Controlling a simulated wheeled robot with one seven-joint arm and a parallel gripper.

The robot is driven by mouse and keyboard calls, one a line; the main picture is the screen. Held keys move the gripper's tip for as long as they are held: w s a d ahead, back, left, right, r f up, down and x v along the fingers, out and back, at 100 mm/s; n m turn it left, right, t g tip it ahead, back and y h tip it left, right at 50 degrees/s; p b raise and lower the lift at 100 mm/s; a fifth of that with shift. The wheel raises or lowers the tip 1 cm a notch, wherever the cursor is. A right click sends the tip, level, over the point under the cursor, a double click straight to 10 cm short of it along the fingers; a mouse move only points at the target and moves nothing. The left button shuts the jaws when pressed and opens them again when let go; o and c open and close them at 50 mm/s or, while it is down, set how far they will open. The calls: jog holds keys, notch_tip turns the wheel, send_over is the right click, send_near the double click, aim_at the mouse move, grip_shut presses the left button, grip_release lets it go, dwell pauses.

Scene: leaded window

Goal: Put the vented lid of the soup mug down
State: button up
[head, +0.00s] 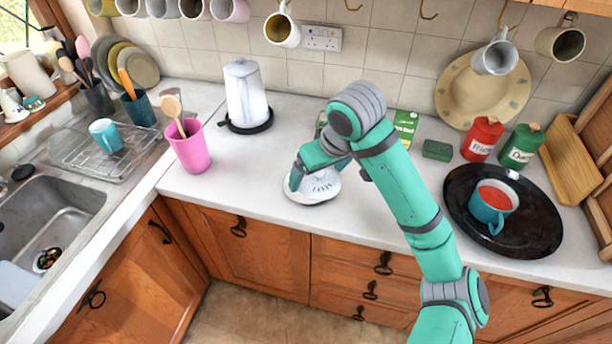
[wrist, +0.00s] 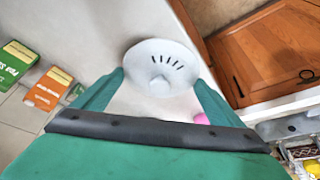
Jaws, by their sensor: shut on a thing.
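The vented lid (head: 318,185) is a white round disc with dark slots, at the middle of the white counter near its front edge. My gripper is shut on the lid. The lid is at or close to the counter top; I cannot tell if it touches. The soup mug (head: 491,205) is a blue mug with red soup, standing uncovered on a round black tray (head: 540,236) at the right.
The white kettle (head: 245,95) and pink utensil pot (head: 191,150) stand left of my gripper. Red (head: 482,138) and green (head: 521,146) canisters and a green sponge (head: 437,150) are at the back right. The counter (head: 245,185) left of the lid is clear.

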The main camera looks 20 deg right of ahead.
jog(key=w, duration=0.1)
jog(key=w+f, duration=0.1)
jog(key=w, duration=0.2)
jog(key=shift+f, duration=0.35)
jog(key=w+f, duration=0.4)
jog(key=f, duration=0.1)
jog(key=shift+w+d+f, duration=0.15)
jog(key=shift+w+f, duration=0.05)
jog(key=shift+w, duration=0.1)
jog(key=x, duration=0.3)
jog(key=shift+s+d+f, duration=0.15)
jog(key=shift+s+d, duration=0.05)
jog(key=shift+s, duration=0.05)
jog(key=shift+f, duration=0.35)
jog(key=shift+a+f, duration=0.1)
jog(key=shift+f, duration=0.4)
jog(key=shift+f, duration=0.15)
jog(key=o, duration=0.8)
jog(key=shift+s+f, duration=0.1)
